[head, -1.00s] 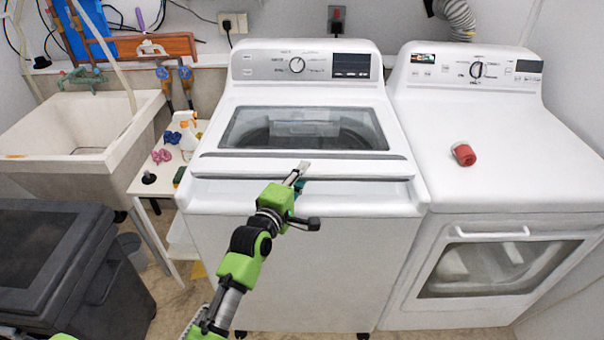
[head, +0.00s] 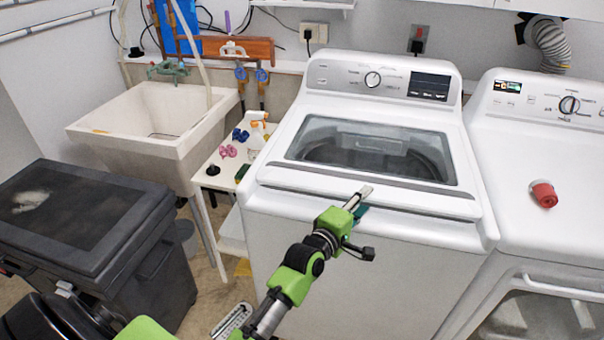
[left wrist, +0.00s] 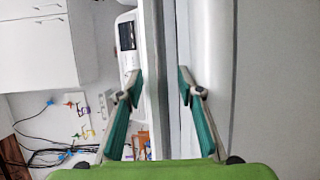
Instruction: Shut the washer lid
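The white washer (head: 350,250) stands in the middle of the head view. Its lid (head: 375,180), with a dark glass window, lies down flat over the tub and looks closed. My left gripper (head: 361,201) is at the front edge of the washer top, near the middle of the lid's front edge. In the left wrist view the two teal-padded fingers of this gripper (left wrist: 161,88) are spread apart, with white washer edges behind and between them. I cannot tell whether a finger touches the lid. My right gripper is not in view.
A white dryer (head: 545,150) with a red object (head: 544,194) on top stands close at the right. A sink (head: 150,125) and a small side table (head: 213,180) with a spray bottle are at the left. A dark bin (head: 90,235) stands at the front left.

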